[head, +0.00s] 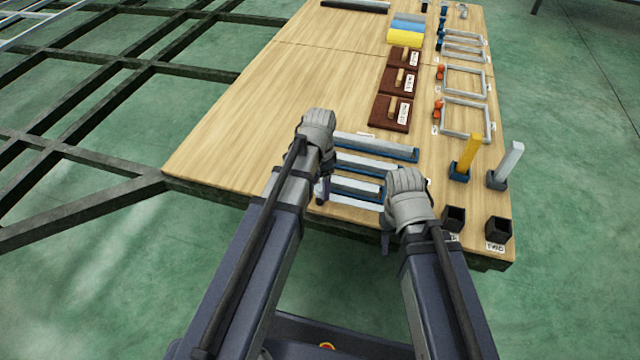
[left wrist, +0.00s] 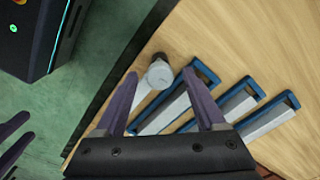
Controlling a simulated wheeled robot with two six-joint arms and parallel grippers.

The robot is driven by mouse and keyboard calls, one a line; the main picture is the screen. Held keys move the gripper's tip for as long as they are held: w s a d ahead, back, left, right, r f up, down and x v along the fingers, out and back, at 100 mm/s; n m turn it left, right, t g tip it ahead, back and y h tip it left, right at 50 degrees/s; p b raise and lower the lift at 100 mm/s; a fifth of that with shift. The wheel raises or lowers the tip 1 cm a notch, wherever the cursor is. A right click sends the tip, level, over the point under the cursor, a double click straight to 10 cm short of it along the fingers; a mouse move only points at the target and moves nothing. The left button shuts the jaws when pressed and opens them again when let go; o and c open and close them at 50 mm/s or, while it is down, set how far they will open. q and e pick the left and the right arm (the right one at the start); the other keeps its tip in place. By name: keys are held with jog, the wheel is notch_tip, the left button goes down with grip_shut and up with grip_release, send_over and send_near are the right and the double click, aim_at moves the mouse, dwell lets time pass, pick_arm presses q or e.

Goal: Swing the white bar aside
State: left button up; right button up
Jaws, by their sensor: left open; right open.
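The white bar (left wrist: 146,97) lies low near the table edge in the left wrist view, with a round pale knob (left wrist: 159,73) at its far end. My left gripper (left wrist: 160,78) is open, its two fingers apart on either side of the bar, and I cannot tell whether they touch it. In the head view my left gripper (head: 322,188) points down over the table's near edge, beside several pale bars, and hides part of them. My right gripper (head: 387,240) is open and empty at the near edge, to the right.
Blue-edged pale strips (head: 376,148) lie parallel beside the white bar. Black cups (head: 498,229), a yellow post (head: 466,155) and a white post (head: 508,163) stand at right. Brown blocks (head: 391,112) and grey frames (head: 467,118) lie further back. The left tabletop (head: 270,100) is clear.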

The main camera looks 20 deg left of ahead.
pick_arm(q)
jog(key=shift+r, duration=0.15)
notch_tip(320, 180, up, 8)
jog(key=p, duration=0.7)
jog(key=shift+f+p, duration=0.2)
jog(key=shift+p, duration=0.2)
jog(key=s+d+n+y, duration=0.1)
jog(key=s+d+n, duration=0.5)
jog(key=s+d, duration=0.65)
notch_tip(320, 180, up, 30)
jog(key=s+a+p, duration=0.1)
jog(key=a+p, duration=0.1)
jog(key=p, duration=2.7)
jog(key=shift+s+p, duration=0.15)
jog(key=shift+p, duration=0.25)
